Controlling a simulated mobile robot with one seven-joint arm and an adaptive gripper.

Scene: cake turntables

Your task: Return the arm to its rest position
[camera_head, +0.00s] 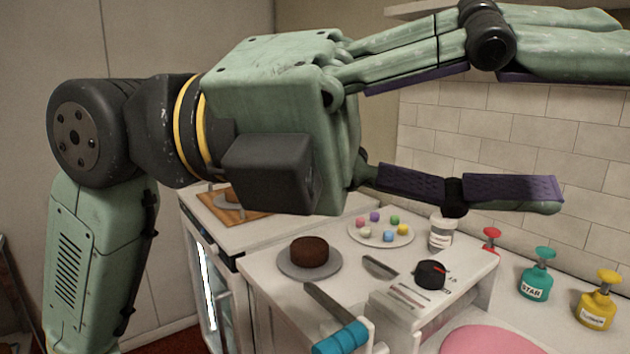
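My gripper (575,128) fills the upper right of the head view, close to the camera and above the counter. Its two purple-padded fingers are spread wide apart with nothing between them, so it is open and empty. The tip of the upper finger runs to the right picture edge. My green and black arm rises from the lower left and bends to the right at the wrist.
A tiled wall (470,130) stands behind.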

